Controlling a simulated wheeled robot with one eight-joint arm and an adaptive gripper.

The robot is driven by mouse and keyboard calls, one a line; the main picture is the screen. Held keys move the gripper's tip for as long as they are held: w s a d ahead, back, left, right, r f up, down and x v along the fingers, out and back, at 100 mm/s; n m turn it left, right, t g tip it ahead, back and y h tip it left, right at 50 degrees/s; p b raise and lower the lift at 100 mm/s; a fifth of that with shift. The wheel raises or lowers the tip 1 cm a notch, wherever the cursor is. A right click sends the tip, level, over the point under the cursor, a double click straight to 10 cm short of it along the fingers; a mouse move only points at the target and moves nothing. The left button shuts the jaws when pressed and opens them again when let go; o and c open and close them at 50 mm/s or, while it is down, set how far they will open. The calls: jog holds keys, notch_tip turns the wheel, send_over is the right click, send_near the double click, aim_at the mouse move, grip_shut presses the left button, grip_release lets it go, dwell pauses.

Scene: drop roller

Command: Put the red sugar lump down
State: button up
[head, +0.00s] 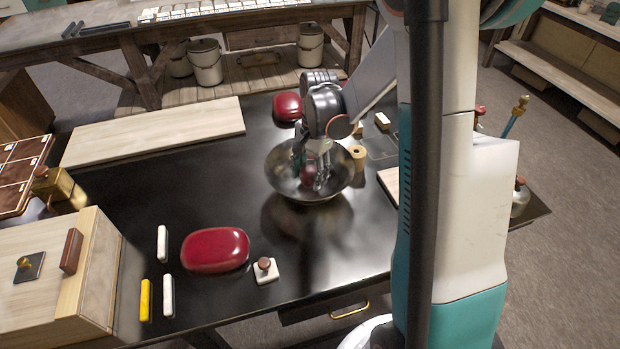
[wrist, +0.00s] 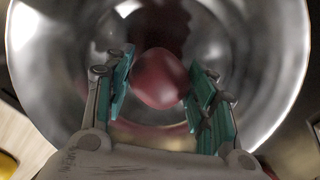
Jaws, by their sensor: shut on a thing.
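My gripper (wrist: 160,92) is shut on the red sugar lump (wrist: 158,78), a rounded dark red piece between the two teal finger pads in the wrist view. The gripper points down into a shiny metal bowl (wrist: 262,60), and the lump is inside the bowl's rim. In the head view the lump (head: 309,173) shows small between the fingers, within the bowl (head: 283,180) on the black table. I cannot tell whether the lump touches the bowl's bottom.
A large red rounded block (head: 215,249) lies at the front, and another red one (head: 287,106) stands behind the bowl. A pale board (head: 155,133) lies back left. White and yellow sticks (head: 145,299) lie front left near a wooden box (head: 75,285). A wooden spool (head: 357,153) stands right of the bowl.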

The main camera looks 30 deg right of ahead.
aim_at(313, 167)
jog(key=shift+f, duration=0.9)
jog(key=shift+f+b, duration=0.2)
jog(key=shift+b, duration=0.15)
jog(key=o, duration=1.2)
jog(key=shift+r, duration=0.1)
jog(key=shift+r, duration=0.1)
jog(key=r+p, duration=0.1)
jog(key=r, duration=0.3)
jog(key=d+r+p, duration=0.1)
jog(key=r, duration=0.3)
jog(key=r+p, duration=0.2)
jog(key=r, duration=0.2)
jog(key=shift+w+d, duration=0.15)
jog(key=shift+w, duration=0.1)
